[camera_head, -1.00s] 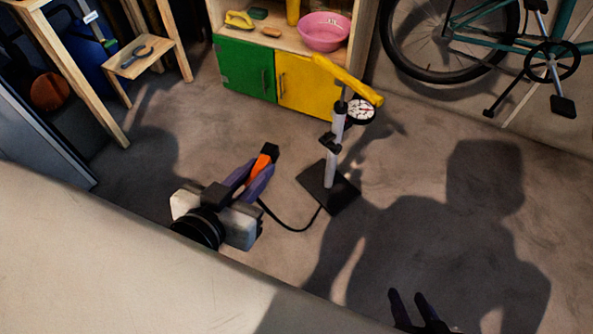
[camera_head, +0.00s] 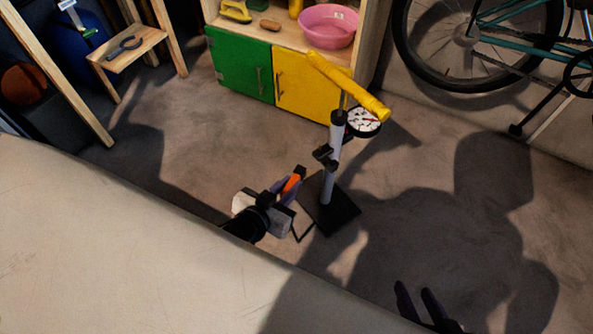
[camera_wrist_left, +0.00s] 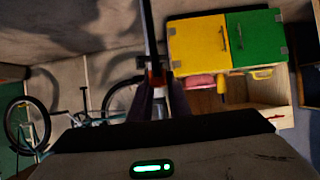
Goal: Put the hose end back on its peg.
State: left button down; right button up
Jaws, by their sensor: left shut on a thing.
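A floor pump stands on the concrete, with a yellow handle (camera_head: 346,86), a grey barrel (camera_head: 328,184), a round gauge (camera_head: 363,121) and a black base plate (camera_head: 338,214). A small black bracket (camera_head: 324,156) sticks out from the barrel's left side; it may be the peg. My left gripper (camera_head: 290,186) is shut on the orange hose end (camera_head: 292,183), whose black tip points up and right, just left of the barrel and below the bracket. The wrist view shows the orange part (camera_wrist_left: 157,76) between the fingers. My right gripper (camera_head: 419,292) is open and empty at the bottom edge.
A cabinet with a green door (camera_head: 240,66) and a yellow door (camera_head: 305,84) stands behind the pump, holding a pink basin (camera_head: 327,26). A bicycle (camera_head: 470,45) is at the upper right, a wooden stepladder (camera_head: 127,47) at the upper left. Floor around the pump is clear.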

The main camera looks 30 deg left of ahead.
aim_at(302, 167)
pick_arm(q)
jog(key=shift+s, duration=0.25)
pick_arm(e)
jog(key=shift+s, duration=0.25)
pick_arm(q)
jog(key=shift+r, duration=0.1)
pick_arm(e)
jog(key=shift+r, duration=0.1)
pick_arm(q)
jog(key=shift+p, duration=0.45)
jog(key=w, duration=0.7)
jog(key=shift+d, duration=0.2)
jog(key=w+b, duration=0.1)
jog(key=w, duration=0.5)
jog(key=shift+d, duration=0.1)
pick_arm(e)
jog(key=shift+w+a+f, duration=0.1)
jog(key=shift+a+f, duration=0.1)
jog(key=shift+f, duration=0.05)
jog(key=shift+w+r, duration=0.1)
pick_arm(q)
jog(key=shift+f+b, duration=0.3)
pick_arm(e)
jog(key=shift+f, duration=0.25)
